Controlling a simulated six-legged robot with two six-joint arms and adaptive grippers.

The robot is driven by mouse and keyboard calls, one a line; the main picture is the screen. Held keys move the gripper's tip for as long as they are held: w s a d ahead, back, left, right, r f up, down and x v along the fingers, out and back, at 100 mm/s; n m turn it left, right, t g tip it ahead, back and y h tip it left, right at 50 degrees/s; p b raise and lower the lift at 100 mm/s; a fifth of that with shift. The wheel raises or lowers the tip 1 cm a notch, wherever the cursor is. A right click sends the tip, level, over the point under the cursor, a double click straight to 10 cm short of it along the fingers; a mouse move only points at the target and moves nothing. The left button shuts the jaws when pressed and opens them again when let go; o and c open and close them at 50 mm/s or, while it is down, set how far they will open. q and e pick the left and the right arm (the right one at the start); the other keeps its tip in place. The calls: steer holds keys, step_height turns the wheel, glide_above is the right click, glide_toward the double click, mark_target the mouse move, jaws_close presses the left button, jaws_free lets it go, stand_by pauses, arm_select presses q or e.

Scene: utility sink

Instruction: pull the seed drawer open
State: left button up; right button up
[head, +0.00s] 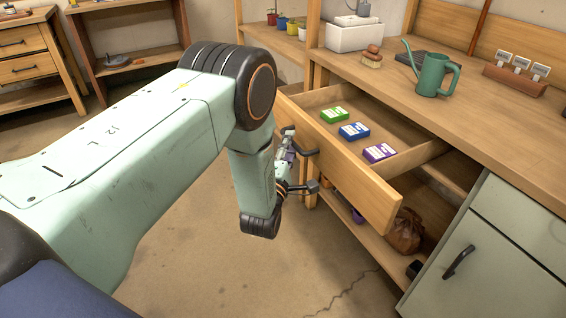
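The seed drawer (345,165) stands well out from the wooden bench. Green (334,115), blue (354,131) and purple (380,152) seed packets lie inside it. My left arm reaches in from the left, and my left gripper (291,165) is at the outer side of the drawer front, by its dark handle (312,186). My wrist hides much of the gripper and part of the handle, so I cannot tell whether the fingers are closed around the handle. My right gripper is not in view.
A green watering can (433,75), stacked brown blocks (372,57) and a label rack (516,73) stand on the benchtop (480,125). A brown sack (405,232) sits on the shelf below the drawer. A green cabinet (485,265) stands at lower right. The floor (245,275) before the drawer is clear.

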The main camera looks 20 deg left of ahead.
arm_select(q)
steer(key=s+d+f, duration=0.1)
steer(key=s, duration=0.9)
steer(key=shift+d+f, duration=0.15)
steer(key=shift+f, duration=0.05)
steer(key=s+f+m+g+h, duration=0.2)
steer(key=s+f+m+g, duration=1.05)
steer(key=f, duration=0.45)
steer(key=s+m+g, duration=0.7)
steer(key=s+m, duration=0.1)
steer(key=s, duration=1.4)
steer(key=shift+d+f+h, duration=0.25)
steer(key=shift+d+h, duration=0.1)
steer(key=shift+h, duration=0.05)
